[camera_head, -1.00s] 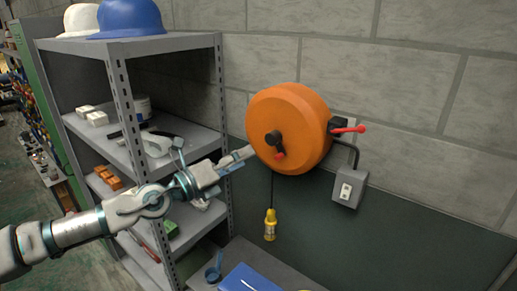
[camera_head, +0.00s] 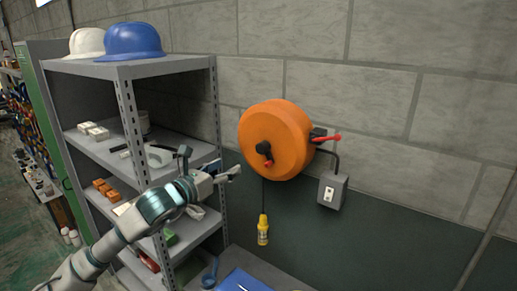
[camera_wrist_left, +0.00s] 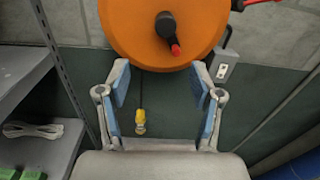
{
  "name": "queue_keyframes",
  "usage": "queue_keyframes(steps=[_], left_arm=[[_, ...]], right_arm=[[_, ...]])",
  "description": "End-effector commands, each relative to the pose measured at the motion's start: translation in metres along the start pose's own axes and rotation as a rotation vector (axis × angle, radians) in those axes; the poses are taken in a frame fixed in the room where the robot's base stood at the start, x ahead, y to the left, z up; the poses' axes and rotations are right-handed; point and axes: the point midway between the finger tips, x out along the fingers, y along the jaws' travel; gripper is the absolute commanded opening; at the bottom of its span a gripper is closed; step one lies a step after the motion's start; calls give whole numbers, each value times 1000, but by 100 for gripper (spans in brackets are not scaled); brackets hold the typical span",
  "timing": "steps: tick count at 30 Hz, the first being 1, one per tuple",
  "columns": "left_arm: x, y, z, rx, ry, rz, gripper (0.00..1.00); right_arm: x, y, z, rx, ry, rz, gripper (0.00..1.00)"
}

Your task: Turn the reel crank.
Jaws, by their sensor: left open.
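The orange reel (camera_head: 275,140) is mounted on the block wall; it also shows at the top of the left wrist view (camera_wrist_left: 130,35). Its crank has a black hub (camera_head: 262,147) with a red knob (camera_head: 268,163); both also show in the left wrist view, the hub (camera_wrist_left: 166,25) above the red knob (camera_wrist_left: 175,48). A red lever (camera_head: 327,138) sticks out at the reel's right side. My left gripper (camera_head: 233,172) is left of and below the crank, apart from it. In the left wrist view its blue-padded fingers (camera_wrist_left: 162,90) are spread and empty. My right gripper is not in view.
A yellow plug (camera_head: 263,230) hangs on a cord below the reel. A grey switch box (camera_head: 332,190) is on the wall at right. A grey shelf (camera_head: 165,70) with helmets and small items stands at left, close to my left arm. A blue item (camera_head: 243,281) lies below.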

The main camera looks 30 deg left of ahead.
Motion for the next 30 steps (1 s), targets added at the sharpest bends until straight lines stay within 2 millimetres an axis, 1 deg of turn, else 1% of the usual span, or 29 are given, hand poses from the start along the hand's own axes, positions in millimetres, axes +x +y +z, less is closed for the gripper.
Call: queue_keyframes(steps=[1,3,8,12,15,18,21,25,30], left_arm=[[11,-4,7,-3,-3,-6,66],[28,-7,8,-1,-3,-8,66],[66,-7,8,1,-3,-6,66],[98,-4,7,0,-3,-5,66],[116,-2,6,-1,-3,-5,66],[129,1,5,-3,-4,-4,66],[138,2,3,-1,-4,-3,66],[143,0,3,1,-5,-4,66],[144,-4,2,3,-4,-5,66]], right_arm=[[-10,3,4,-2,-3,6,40],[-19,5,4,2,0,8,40],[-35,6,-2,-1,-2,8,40],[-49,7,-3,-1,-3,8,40],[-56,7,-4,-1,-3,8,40],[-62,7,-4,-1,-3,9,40],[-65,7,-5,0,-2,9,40],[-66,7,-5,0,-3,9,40],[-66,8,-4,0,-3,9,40]])
